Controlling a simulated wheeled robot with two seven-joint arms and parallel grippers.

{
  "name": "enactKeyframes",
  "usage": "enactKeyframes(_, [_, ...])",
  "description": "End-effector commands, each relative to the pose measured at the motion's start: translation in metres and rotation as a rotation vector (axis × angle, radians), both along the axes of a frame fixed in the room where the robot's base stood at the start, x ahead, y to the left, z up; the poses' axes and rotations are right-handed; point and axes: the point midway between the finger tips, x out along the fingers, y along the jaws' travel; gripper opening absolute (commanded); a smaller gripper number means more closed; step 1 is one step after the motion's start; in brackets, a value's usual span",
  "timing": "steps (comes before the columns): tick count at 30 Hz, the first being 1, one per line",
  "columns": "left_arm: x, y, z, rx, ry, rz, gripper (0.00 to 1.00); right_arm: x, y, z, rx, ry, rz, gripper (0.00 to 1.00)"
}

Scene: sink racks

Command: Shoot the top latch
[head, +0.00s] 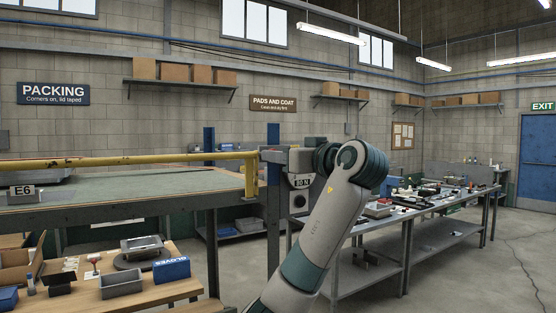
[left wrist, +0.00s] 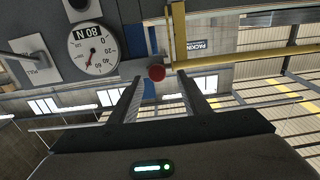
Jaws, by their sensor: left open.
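A round red knob (left wrist: 157,73), which looks like the latch's knob, shows in the left wrist view between and just beyond the fingertips. Whether the fingers touch it I cannot tell. My left gripper (left wrist: 158,82) is open, one finger on each side of the knob in that view. In the head view my left gripper (head: 272,156) is at the right end of the yellow rail (head: 170,159), and the knob is hidden there. The latch's bolt is not clear in either view. My right gripper is not in view.
A round dial (left wrist: 92,48) marked 80 N is close beside the fingers. A green-topped table (head: 130,190) lies behind the rail. A cluttered bench (head: 410,205) stands right.

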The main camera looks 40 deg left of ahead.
Motion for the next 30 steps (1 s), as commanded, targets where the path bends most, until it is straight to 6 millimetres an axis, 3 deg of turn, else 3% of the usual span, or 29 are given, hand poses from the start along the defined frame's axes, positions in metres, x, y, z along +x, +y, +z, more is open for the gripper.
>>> enactKeyframes(15, [-0.039, -0.094, -0.004, 0.000, -0.001, -0.003, 0.43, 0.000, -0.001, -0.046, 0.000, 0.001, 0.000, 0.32])
enactKeyframes(18, [-0.046, -0.109, -0.003, -0.002, -0.001, -0.002, 0.43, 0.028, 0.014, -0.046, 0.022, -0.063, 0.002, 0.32])
enactKeyframes(21, [-0.051, -0.120, -0.002, -0.001, -0.001, 0.000, 0.43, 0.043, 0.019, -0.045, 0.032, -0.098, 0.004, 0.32])
enactKeyframes(30, [-0.058, -0.137, -0.001, -0.001, 0.000, 0.001, 0.43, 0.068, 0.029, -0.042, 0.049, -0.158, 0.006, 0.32])
